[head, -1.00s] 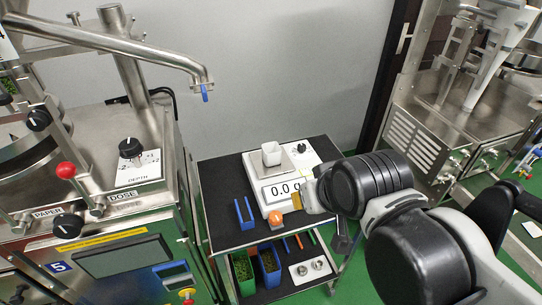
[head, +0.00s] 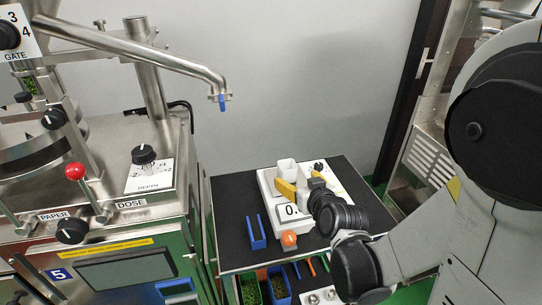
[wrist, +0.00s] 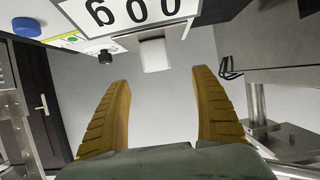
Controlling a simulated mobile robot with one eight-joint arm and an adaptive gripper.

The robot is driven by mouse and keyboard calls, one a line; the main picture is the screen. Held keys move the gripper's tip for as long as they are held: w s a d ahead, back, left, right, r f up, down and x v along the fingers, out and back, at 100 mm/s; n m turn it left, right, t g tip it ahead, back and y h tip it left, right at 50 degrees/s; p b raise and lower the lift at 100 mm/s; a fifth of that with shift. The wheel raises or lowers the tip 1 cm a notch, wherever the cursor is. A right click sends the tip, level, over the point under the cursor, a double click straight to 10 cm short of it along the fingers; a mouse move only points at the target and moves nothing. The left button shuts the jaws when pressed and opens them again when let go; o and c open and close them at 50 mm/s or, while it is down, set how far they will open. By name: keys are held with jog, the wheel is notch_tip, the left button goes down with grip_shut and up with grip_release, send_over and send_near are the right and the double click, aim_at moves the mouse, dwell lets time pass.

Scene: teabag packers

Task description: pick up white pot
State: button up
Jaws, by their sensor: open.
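The white pot (head: 287,168) is a small square cup standing on the pan of a white scale (head: 282,223) on the cart. In the wrist view the white pot (wrist: 154,55) hangs upside down near the top middle, beyond the fingertips and between their lines. My gripper (head: 299,192) has yellow fingers and is at the scale, just in front of the pot. In the wrist view my gripper (wrist: 160,82) is open, with nothing between its fingers. Whether a finger touches the pot cannot be told from the head view.
An orange ball (head: 289,239) and a blue U-shaped holder (head: 256,232) are at the front of the black cart top (head: 232,200). A steel machine (head: 120,215) stands close on the left. A grey wall is behind the cart.

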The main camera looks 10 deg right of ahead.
aim_at(290, 172)
jog(key=shift+w+d+f+t, duration=0.3)
jog(key=shift+w+f, duration=0.1)
jog(key=shift+f, duration=0.1)
jog(key=x, duration=0.5)
jog(key=shift+w, duration=0.2)
jog(key=b+x, duration=0.1)
jog(key=x, duration=0.4)
jog(key=shift+w+b, duration=0.1)
jog(key=shift+b, duration=0.25)
jog(key=c, duration=1.2)
